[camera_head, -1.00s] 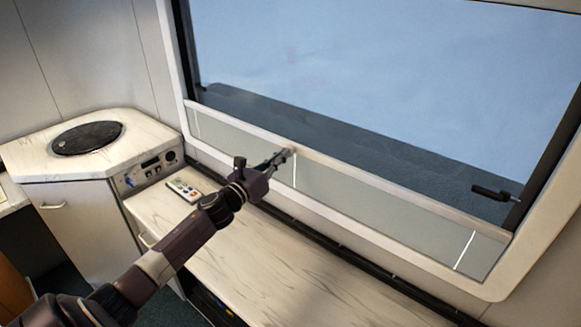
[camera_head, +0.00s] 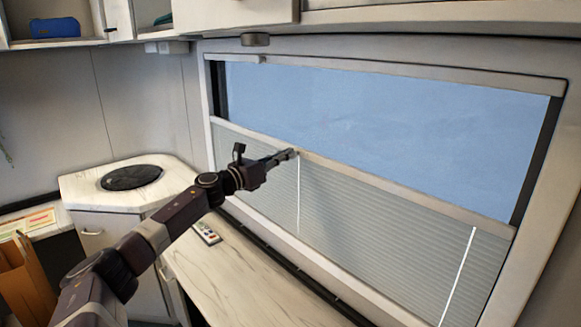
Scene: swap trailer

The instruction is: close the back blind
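The back blind (camera_head: 345,225) is a grey pleated blind in the window, spread up from the sill over roughly the lower half of the opening. Its pale top rail (camera_head: 400,187) slopes down to the right in the picture. Above it the glass (camera_head: 380,120) is bare up to the upper frame. My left gripper (camera_head: 291,154) is at the top rail, left of its middle, with its fingertips on or against it. The fingers look close together, but their grip on the rail is too small to make out. My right gripper is not in view.
A white counter (camera_head: 235,270) with a remote (camera_head: 206,233) runs below the window. A corner unit with a round black lid (camera_head: 131,177) stands at the left. Overhead cabinets (camera_head: 235,14) hang above the window. A brown paper bag (camera_head: 25,275) is at the lower left.

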